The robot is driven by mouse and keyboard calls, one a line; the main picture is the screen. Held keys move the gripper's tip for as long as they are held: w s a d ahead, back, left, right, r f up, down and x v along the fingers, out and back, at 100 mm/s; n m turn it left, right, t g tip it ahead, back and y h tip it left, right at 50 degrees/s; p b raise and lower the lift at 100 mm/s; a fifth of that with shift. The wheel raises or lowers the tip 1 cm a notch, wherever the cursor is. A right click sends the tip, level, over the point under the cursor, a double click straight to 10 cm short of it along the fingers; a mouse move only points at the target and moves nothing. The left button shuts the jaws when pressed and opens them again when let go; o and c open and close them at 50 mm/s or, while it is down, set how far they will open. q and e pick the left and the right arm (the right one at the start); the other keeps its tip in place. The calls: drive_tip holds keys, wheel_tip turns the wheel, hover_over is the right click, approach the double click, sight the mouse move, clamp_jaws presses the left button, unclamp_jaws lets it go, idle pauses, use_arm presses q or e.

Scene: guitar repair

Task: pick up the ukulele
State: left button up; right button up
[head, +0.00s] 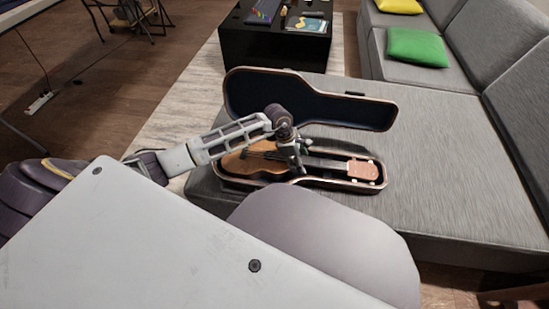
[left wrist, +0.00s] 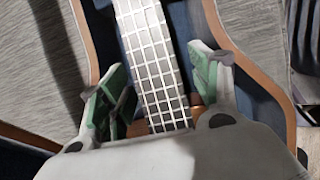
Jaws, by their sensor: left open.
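The ukulele (head: 254,158) lies in its open case (head: 312,180) on the grey sofa, its body to the left and its reddish headstock (head: 363,169) to the right. My left gripper (head: 303,157) is over the ukulele where the body meets the neck, and hides part of it. In the left wrist view the gripper (left wrist: 160,95) is open, with a green-padded finger on each side of the fretted neck (left wrist: 150,60). Gaps show between the pads and the neck. My right gripper is not in view.
The case lid (head: 310,97) stands open behind the ukulele, lined in dark blue. The grey sofa (head: 450,165) has free room right of the case. A black table (head: 275,47) with small items stands at the back. A green cushion (head: 417,47) lies on the sofa.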

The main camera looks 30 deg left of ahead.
use_arm(q)
clamp_jaws()
idle(0.4)
drive_tip(key=shift+r, duration=0.15)
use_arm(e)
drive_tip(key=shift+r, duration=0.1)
use_arm(q)
drive_tip(key=shift+r+p, duration=0.4)
drive_tip(key=shift+r, duration=0.45)
wheel_tip(320, 180, up, 6)
drive_tip(key=shift+r+p, duration=0.25)
drive_tip(key=shift+p, duration=0.9)
drive_tip(key=shift+r, duration=0.8)
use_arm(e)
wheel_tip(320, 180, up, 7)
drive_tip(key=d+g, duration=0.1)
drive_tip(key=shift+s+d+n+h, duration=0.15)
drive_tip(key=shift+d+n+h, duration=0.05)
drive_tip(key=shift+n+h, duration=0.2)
